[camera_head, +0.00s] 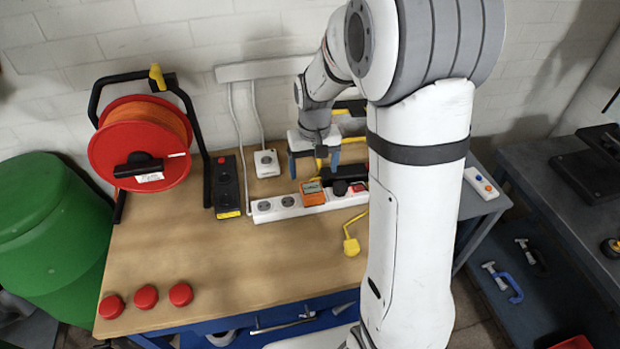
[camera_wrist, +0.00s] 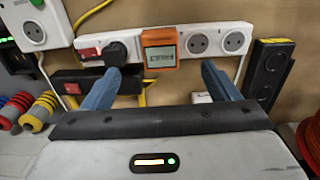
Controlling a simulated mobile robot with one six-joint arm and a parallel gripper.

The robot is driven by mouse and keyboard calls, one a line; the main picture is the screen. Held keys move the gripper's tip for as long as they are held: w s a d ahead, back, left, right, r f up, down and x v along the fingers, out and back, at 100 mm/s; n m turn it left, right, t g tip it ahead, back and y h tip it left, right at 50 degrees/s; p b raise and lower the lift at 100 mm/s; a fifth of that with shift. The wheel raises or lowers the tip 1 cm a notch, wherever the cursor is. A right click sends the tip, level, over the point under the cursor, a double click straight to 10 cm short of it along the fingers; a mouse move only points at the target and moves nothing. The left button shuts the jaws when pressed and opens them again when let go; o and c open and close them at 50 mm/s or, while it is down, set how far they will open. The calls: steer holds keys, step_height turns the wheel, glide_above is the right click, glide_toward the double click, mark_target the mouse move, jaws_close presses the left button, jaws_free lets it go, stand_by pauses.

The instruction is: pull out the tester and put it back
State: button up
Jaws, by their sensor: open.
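The tester (camera_head: 313,194) is a small orange block with a grey-green display, seated on the white power strip (camera_head: 285,205) near the strip's middle. The tester also shows in the wrist view (camera_wrist: 160,48), between a black plug (camera_wrist: 115,50) and two free sockets to its right there. My gripper (camera_head: 315,166) is above and behind the tester, pointing down, with its blue fingers apart. In the wrist view the open fingers (camera_wrist: 157,80) stand to either side below the tester, with nothing between them. I cannot tell whether the fingers touch anything.
Red caps (camera_head: 146,296) sit at the front left. The wooden bench between is clear. My arm hides the right end.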

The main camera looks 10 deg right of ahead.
mark_target(312, 188)
steer(key=shift+w+f, duration=0.6)
steer(key=shift+w, duration=0.25)
step_height(312, 188, down, 9)
steer(key=b, duration=0.6)
steer(key=shift+c, duration=0.3)
stand_by(0.7)
steer(key=c, duration=1.4)
steer(key=shift+r, duration=0.1)
steer(key=shift+r, duration=0.1)
